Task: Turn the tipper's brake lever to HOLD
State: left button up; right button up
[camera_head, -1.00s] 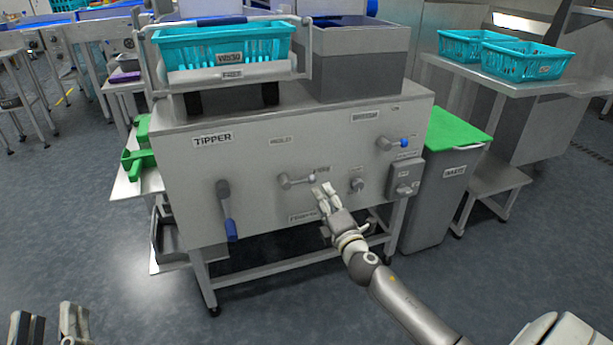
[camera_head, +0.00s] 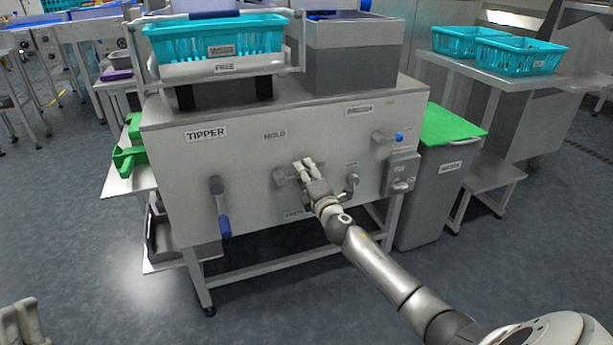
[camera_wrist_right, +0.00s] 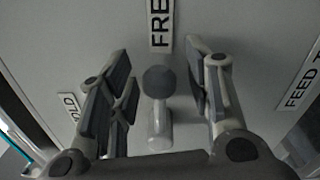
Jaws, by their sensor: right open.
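The tipper (camera_head: 180,170) is a grey cabinet with a labelled front panel. Its brake lever (camera_head: 280,176) is mid-panel, mostly hidden behind my right gripper in the head view. The HOLD label (camera_head: 275,135) is above its hub. In the right wrist view the lever's round knob (camera_wrist_right: 158,82) points at the FREE label (camera_wrist_right: 160,25); the HOLD label (camera_wrist_right: 68,106) is at left. My right gripper (camera_head: 304,166) is open, one finger on each side of the lever, with gaps visible. My left gripper (camera_head: 20,322) is partly cut off at the bottom left.
A long blue-handled lever (camera_head: 222,208) hangs at the panel's left. A small blue-tipped lever (camera_head: 388,137), a knob (camera_head: 352,181) and a switch box (camera_head: 401,174) are at right. A green-lidded waste bin (camera_head: 428,185) stands beside. A teal crate (camera_head: 215,42) sits on top.

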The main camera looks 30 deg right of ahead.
jog(key=shift+c, duration=0.4)
grip_shut()
